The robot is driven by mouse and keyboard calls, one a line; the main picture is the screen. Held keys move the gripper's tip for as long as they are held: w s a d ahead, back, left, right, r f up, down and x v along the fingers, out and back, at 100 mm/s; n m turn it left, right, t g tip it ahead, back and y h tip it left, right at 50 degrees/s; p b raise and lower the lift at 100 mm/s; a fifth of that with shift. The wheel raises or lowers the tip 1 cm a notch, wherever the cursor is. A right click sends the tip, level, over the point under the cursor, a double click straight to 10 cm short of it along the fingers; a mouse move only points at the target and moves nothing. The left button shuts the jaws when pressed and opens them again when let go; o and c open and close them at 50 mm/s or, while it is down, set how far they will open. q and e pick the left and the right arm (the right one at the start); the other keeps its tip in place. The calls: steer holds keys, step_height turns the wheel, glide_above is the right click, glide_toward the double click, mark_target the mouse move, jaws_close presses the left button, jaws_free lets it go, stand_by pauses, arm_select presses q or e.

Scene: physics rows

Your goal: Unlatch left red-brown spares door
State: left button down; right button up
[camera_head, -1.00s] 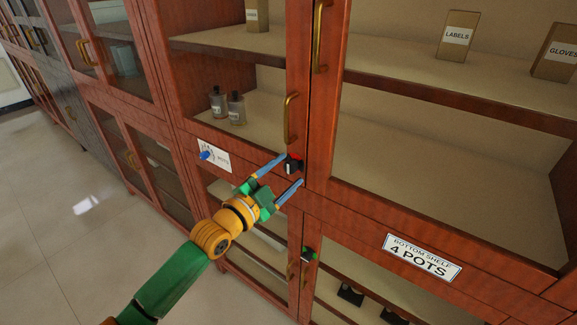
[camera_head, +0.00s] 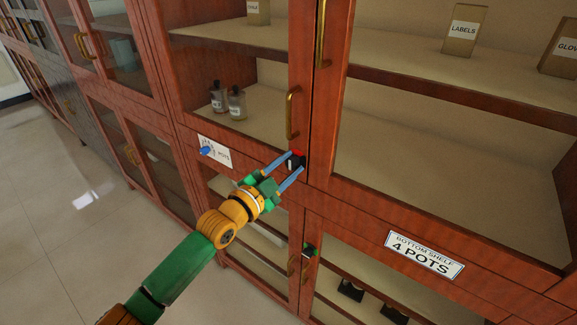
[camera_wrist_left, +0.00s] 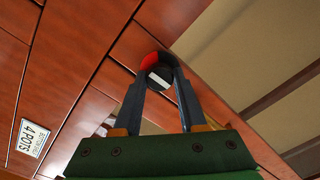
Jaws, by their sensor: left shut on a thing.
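The latch is a round black knob (camera_head: 297,157) with a red part and a pale bar, low on the frame of the left red-brown upper door (camera_head: 301,75). In the left wrist view the knob (camera_wrist_left: 157,66) sits between the fingertips, with red at its upper left and the white bar tilted. My left gripper (camera_head: 293,164) is shut on the knob, one finger on each side. In the left wrist view the fingers (camera_wrist_left: 160,82) partly hide its lower edge. The door looks closed, with a brass handle (camera_head: 291,112) above the knob. My right gripper is not in view.
A white label with a blue dial (camera_head: 208,151) is left of the gripper. Another latch (camera_head: 309,250) is on the lower doors. A "4 POTS" sign (camera_head: 424,255) is at the right. Bottles (camera_head: 236,103) and boxes (camera_head: 464,31) stand behind glass. Open floor (camera_head: 60,220) lies left.

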arm_select(q)
steer(key=shift+f, duration=0.1)
steer(key=n, duration=1.3)
steer(key=shift+f, duration=0.1)
steer(key=shift+n, duration=2.2)
